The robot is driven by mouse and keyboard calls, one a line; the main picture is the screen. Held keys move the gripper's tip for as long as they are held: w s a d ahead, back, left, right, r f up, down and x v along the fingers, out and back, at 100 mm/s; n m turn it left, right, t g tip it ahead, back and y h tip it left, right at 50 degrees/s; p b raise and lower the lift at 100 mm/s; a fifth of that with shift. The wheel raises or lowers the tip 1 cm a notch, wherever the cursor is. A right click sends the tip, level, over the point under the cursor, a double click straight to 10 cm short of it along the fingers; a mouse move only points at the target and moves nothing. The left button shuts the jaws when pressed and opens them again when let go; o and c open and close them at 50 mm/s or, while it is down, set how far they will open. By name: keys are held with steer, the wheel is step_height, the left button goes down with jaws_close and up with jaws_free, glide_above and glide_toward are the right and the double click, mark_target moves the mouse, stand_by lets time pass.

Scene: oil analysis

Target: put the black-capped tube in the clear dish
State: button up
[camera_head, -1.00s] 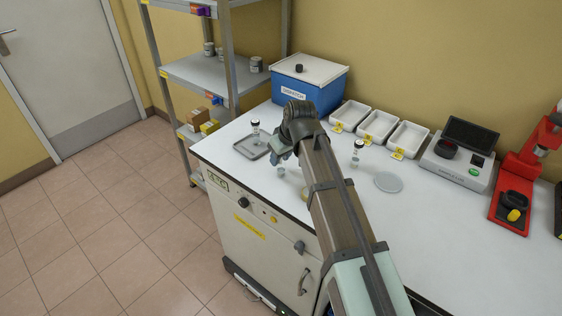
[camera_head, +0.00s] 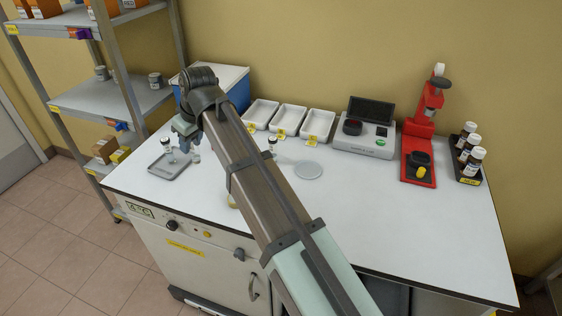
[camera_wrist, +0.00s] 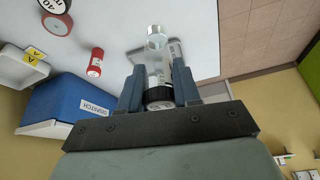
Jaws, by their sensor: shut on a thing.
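My gripper (camera_head: 188,141) is shut on a black-capped tube (camera_wrist: 158,68), whose cap sits between the fingers in the wrist view. In the head view, the tube's lower end (camera_head: 196,157) shows just right of the grey tray (camera_head: 168,177). A second dark-capped tube (camera_head: 167,146) stands at that tray. A third (camera_head: 272,144) stands on the bench right of my arm. The round, pale clear dish (camera_head: 308,171) lies flat on the bench and looks empty. My gripper is well to the left of the dish.
The blue dispatch box (camera_wrist: 70,105) stands behind my gripper. White trays (camera_head: 290,120) line the back, left of a grey device (camera_head: 362,144) and a red stand (camera_head: 420,150). A red cylinder (camera_wrist: 95,62) shows in the wrist view. The bench right of the dish is clear.

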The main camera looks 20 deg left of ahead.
step_height(320, 180, up, 6)
steer(key=shift+w+a+f, duration=0.1)
steer(key=shift+f, duration=0.1)
steer(key=w+d, duration=0.3)
steer(key=d, duration=0.2)
steer(key=w+d, duration=0.8)
steer(key=d, duration=0.1)
steer(key=shift+w+d+f, duration=0.2)
steer(key=shift+d, duration=0.1)
glide_above(307, 169)
steer(key=shift+n, duration=0.3)
steer(key=shift+f, duration=7.45)
steer(key=shift+f, duration=0.15)
steer(key=o, duration=1)
